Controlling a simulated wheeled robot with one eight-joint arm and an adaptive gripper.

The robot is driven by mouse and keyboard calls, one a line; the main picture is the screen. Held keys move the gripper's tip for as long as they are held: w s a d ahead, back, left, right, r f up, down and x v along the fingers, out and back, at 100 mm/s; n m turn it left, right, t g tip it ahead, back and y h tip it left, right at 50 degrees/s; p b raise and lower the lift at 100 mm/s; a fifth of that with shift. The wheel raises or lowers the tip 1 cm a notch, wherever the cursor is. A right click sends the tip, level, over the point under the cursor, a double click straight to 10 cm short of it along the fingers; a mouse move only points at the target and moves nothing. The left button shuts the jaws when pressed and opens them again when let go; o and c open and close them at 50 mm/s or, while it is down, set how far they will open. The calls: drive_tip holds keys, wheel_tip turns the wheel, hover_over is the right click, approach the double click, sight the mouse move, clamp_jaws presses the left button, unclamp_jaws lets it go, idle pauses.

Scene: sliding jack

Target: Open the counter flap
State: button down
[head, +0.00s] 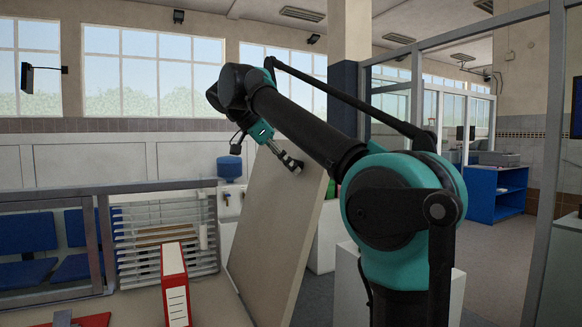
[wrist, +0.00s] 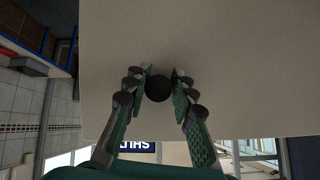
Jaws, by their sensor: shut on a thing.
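The counter flap (head: 272,235) is a pale beige board, raised steeply and leaning, in the middle of the head view. Its broad flat face also fills much of the wrist view (wrist: 225,60). My gripper (head: 292,164) is at the upper part of the flap. In the wrist view my gripper (wrist: 160,86) has its two green-padded fingers on either side of a round dark knob (wrist: 158,89) on the flap's face, shut on it. The knob is hidden in the head view, and the flap's lower end is cut off by the picture's edge.
A red and white binder (head: 175,285) stands on the counter (head: 135,308) left of the flap, with a red item (head: 92,320) near it. A metal-framed partition (head: 545,190) stands on the right. Floor shows between the flap and a blue cabinet (head: 497,192).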

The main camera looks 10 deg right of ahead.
drive_tip(key=shift+s, duration=0.1)
drive_tip(key=c, duration=1.3)
unclamp_jaws()
drive_tip(key=shift+d, duration=0.1)
drive_tip(key=shift+r, duration=0.1)
drive_tip(key=v, duration=1.2)
